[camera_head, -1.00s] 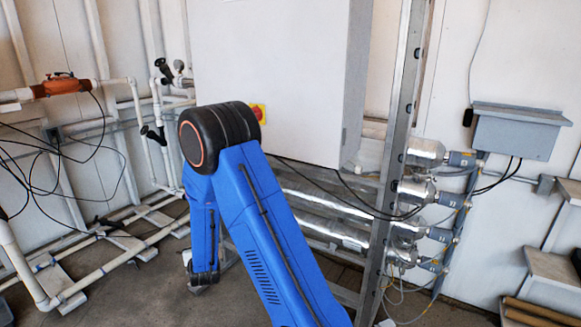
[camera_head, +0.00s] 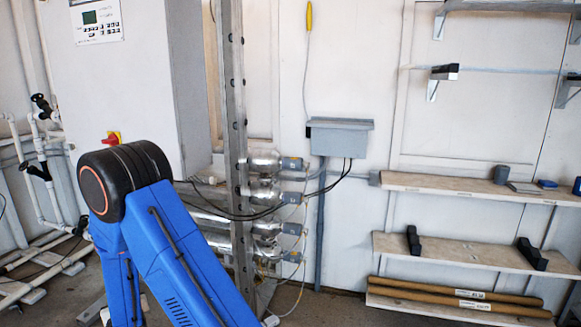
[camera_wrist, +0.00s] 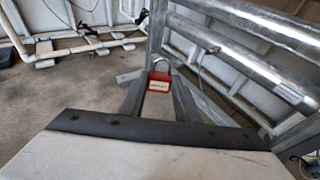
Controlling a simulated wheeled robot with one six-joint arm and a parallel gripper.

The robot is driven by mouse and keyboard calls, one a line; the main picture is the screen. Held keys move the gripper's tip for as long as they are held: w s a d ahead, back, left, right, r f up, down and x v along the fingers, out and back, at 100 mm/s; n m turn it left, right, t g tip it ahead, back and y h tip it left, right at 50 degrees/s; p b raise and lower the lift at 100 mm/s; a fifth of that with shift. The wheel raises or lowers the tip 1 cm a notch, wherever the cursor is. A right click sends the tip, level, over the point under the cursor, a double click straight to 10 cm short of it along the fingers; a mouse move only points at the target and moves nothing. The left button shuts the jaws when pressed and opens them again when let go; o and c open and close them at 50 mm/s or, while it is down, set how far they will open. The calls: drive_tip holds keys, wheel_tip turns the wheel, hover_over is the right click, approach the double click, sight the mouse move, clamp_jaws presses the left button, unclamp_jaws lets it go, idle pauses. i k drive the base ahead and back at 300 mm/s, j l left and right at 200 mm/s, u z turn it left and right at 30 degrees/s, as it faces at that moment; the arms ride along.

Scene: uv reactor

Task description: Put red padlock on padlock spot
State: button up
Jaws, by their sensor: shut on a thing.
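The red padlock (camera_wrist: 159,82) shows near the middle of the wrist view, with its silver shackle at the top and a pale label on its front. My gripper (camera_wrist: 160,92) is shut on it; grey finger shapes flank it. The padlock appears held in the air, with floor and pipe frame behind. In the head view my gripper and the padlock are hidden behind my blue arm. I cannot make out a marked padlock spot. A red and yellow switch (camera_head: 112,138) is on the white cabinet (camera_head: 130,75).
A metal post (camera_head: 235,150) and silver reactor tubes (camera_head: 264,190) stand right of my arm. Wall shelves (camera_head: 450,185) at the right hold small dark items; a lower shelf (camera_head: 465,252) holds two black brackets. A grey box (camera_head: 339,138) is on the wall.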

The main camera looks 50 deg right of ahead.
sight(507, 191)
drive_tip(key=k+l+z, duration=0.1)
drive_tip(key=k+z, duration=0.2)
drive_tip(key=z, duration=0.2)
drive_tip(key=k+l+z, duration=0.2)
drive_tip(key=z, duration=0.3)
